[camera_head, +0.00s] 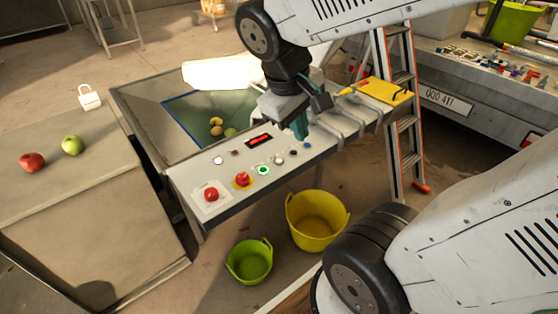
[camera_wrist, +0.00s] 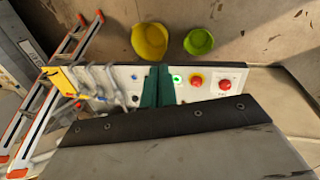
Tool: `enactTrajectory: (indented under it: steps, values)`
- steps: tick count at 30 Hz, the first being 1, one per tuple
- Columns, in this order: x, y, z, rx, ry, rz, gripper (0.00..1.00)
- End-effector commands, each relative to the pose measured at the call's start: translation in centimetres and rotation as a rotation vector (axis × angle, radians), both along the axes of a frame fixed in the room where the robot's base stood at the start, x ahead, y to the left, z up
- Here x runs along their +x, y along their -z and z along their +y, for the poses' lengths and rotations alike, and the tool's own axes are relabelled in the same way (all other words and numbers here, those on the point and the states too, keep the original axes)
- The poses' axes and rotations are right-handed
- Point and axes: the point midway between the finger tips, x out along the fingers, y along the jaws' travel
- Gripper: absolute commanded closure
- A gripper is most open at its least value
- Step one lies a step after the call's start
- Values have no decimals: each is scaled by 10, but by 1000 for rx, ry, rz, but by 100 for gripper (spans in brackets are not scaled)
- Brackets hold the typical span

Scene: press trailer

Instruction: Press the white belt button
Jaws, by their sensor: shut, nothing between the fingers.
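The control panel (camera_head: 225,182) slopes along the front of the press, with buttons in a row. A whitish round button (camera_head: 279,160) sits between the lit green button (camera_head: 263,170) and a dark button (camera_head: 293,153); I take it as the white belt button. My gripper (camera_head: 302,136), with dark green fingers, is shut and empty above the panel's right part, up and right of that button. In the wrist view the fingers (camera_wrist: 158,70) point at the panel just beside the green button (camera_wrist: 177,79); the whitish button is not visible there and may be behind them.
Red buttons (camera_head: 211,194) and (camera_head: 243,178) sit at the panel's left, a blue one (camera_head: 307,145) at its right. Grey hoses (camera_head: 345,120), a yellow plate (camera_head: 384,91) and a ladder (camera_head: 403,130) stand right. Yellow (camera_head: 318,222) and green (camera_head: 250,263) buckets are below.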

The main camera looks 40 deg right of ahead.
Motion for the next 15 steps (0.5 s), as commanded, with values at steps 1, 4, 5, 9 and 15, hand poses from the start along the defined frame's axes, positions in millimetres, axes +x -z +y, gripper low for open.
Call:
enactTrajectory:
  steps: [1,4,5,9,15]
  values:
    - [18,10,-13,-62,-35,41,100]
    - [53,26,-36,-179,-123,97,100]
    - [64,31,-43,-212,-153,113,100]
    - [114,64,-69,-346,-308,193,100]
    - [172,119,-90,-466,-536,285,100]
